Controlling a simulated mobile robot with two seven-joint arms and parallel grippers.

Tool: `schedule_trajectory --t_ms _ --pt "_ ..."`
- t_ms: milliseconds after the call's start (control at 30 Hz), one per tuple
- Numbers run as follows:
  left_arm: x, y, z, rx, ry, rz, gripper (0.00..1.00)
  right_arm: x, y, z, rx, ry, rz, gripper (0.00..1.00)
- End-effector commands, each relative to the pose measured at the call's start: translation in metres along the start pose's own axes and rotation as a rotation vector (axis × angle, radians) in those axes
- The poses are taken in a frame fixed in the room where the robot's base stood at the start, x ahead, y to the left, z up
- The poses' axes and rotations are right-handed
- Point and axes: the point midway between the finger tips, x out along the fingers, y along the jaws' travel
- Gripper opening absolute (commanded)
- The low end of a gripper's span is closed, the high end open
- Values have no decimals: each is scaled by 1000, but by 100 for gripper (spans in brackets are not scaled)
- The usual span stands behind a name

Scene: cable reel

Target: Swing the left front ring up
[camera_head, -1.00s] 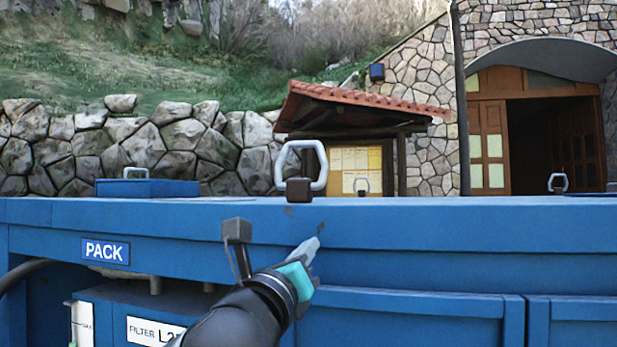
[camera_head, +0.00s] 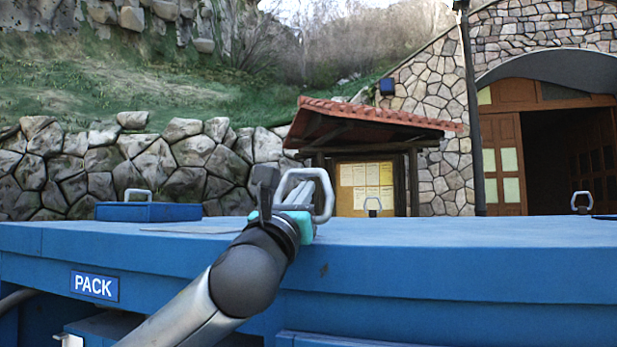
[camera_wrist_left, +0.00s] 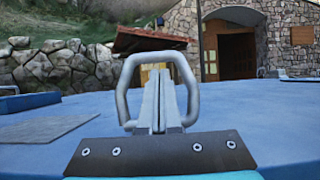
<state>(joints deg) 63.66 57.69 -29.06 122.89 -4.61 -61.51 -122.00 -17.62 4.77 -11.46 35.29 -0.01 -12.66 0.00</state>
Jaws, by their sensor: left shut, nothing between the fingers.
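The left front ring is a light grey metal loop (camera_head: 328,197) that stands upright at the front edge of the blue top, partly hidden behind my left gripper. It also shows in the left wrist view (camera_wrist_left: 189,85), framing the fingers. My left gripper (camera_head: 300,190) is at the ring. Its two fingers (camera_wrist_left: 160,80) are shut with nothing between them, and they lie inside the ring's outline, below its top bar. I cannot tell whether the tips pass through the loop.
The blue top (camera_head: 450,250) is wide and mostly clear. A blue box with a handle (camera_head: 150,212) sits at the left. Smaller rings stand farther back at the middle (camera_head: 372,205) and right (camera_head: 581,202). A PACK label (camera_head: 95,286) is on the front face.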

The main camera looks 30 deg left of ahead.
Motion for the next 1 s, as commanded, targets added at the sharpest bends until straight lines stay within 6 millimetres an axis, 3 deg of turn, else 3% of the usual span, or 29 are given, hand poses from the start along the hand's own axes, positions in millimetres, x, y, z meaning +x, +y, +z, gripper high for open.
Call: schedule_trajectory --t_ms 100,333,667,1000 --pt "15 0 1 0 0 1 0 -7 1 -6 0 7 1 0" --pt "26 0 0 0 1 0 0 -11 1 -7 0 10 1 0" --pt "26 0 -1 0 -1 0 0 -10 0 -9 1 14 0 0" --pt "17 0 6 0 -118 1 0 11 -4 -9 3 16 -4 0"
